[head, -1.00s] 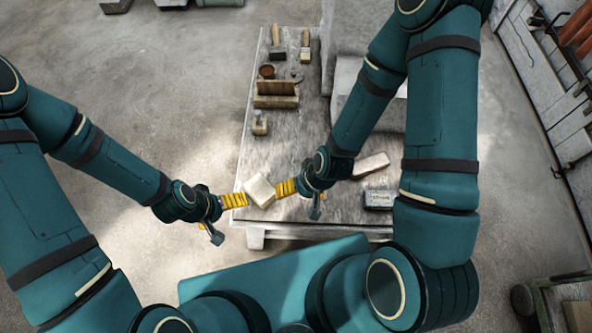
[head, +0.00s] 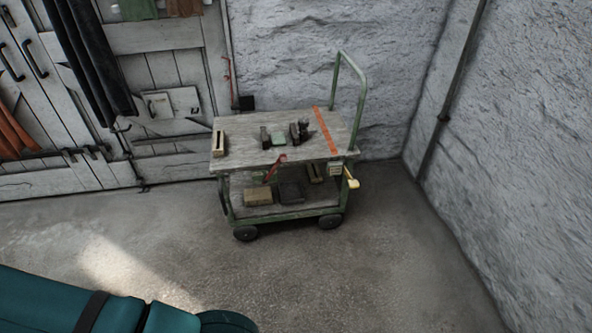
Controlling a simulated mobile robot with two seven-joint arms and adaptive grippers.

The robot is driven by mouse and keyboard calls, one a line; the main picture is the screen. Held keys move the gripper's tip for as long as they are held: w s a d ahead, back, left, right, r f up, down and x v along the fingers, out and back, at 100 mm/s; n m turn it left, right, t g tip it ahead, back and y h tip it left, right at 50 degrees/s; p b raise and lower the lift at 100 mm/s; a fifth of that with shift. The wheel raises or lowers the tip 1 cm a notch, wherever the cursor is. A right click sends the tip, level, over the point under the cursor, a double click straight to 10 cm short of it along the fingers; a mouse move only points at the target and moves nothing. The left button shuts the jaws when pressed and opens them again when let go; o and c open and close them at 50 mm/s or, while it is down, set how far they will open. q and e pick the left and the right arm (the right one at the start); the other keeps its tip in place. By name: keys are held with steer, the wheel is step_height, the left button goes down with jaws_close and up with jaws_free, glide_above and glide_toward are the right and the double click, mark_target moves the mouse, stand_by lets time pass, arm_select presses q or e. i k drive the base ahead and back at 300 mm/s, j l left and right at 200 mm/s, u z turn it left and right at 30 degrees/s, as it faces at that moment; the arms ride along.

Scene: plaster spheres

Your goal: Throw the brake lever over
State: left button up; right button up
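A green-framed trolley (head: 291,212) with a grey wooden top stands against the back wall. A short lever with a red handle (head: 276,164) shows at the front edge of its top deck. A pale yellow grip (head: 352,181) on a small arm sticks out at the right front corner, below the deck edge. I cannot tell from this view which of the two is the brake lever. Neither of my grippers is in view; only part of my teal arm shows at the lower left.
An orange stripe (head: 325,131) crosses the deck near the push handle (head: 349,84). Several small tools and blocks lie on the deck, others on the lower shelf. Dark wheels (head: 245,233) rest on the floor. The concrete floor (head: 300,285) before the trolley is clear. Walls close the corner.

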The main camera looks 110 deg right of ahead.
mark_target(283, 158)
steer(key=z, duration=3.35)
steer(key=i+u, duration=0.2)
steer(key=i, duration=0.45)
steer(key=i+u, duration=0.15)
steer(key=i, duration=0.5)
steer(key=i+l+u, duration=0.2)
steer(key=i, duration=0.45)
